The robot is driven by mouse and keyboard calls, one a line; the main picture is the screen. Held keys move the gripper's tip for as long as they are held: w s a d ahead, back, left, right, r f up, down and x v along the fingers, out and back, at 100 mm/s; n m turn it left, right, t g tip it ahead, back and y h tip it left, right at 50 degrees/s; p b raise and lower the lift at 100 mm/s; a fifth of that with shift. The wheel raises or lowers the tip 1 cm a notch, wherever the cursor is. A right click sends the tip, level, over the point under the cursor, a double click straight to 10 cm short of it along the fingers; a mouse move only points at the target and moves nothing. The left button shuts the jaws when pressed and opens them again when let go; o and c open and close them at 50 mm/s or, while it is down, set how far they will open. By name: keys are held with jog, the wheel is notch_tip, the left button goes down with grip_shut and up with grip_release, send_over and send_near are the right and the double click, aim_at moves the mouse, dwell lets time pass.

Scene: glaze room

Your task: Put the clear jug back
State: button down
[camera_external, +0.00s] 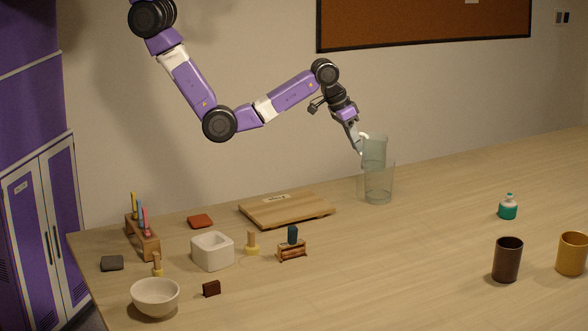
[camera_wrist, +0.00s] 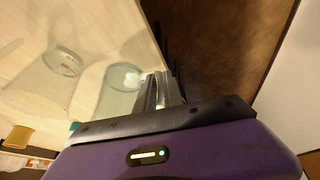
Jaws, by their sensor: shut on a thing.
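My gripper (camera_external: 359,143) is shut on the pale handle of the clear jug (camera_external: 375,150), toward the back of the table. The jug is held up off the table, roughly upright. In the external view its lower part overlaps the rim of a second clear vessel (camera_external: 378,187) standing on the table. The wrist view shows my gripper (camera_wrist: 155,90) at the handle, with the held jug (camera_wrist: 118,98) beside it and the standing vessel (camera_wrist: 62,62) to its left. Whether the two touch, I cannot tell.
A wooden board (camera_external: 287,209) lies left of the standing vessel. A white box (camera_external: 212,251), a white bowl (camera_external: 155,296) and a pen rack (camera_external: 143,238) stand at left. A teal bottle (camera_external: 508,208), a dark cup (camera_external: 507,260) and a yellow mug (camera_external: 571,253) stand at right. The middle front is clear.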

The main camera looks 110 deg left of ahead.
jog(key=shift+r, duration=10.6)
jog(key=w+d+m+b, duration=0.1)
jog(key=w+d+b, duration=0.2)
jog(key=d, duration=1.7)
jog(key=w+d+b, duration=0.3)
jog(key=d, duration=1.6)
jog(key=shift+h, duration=0.3)
jog(key=f, duration=2.5)
jog(key=shift+s+d, duration=0.3)
jog(key=shift+f+b, duration=0.2)
jog(key=shift+b, duration=0.1)
jog(key=c, duration=1.5)
grip_release()
jog(key=shift+o, duration=0.2)
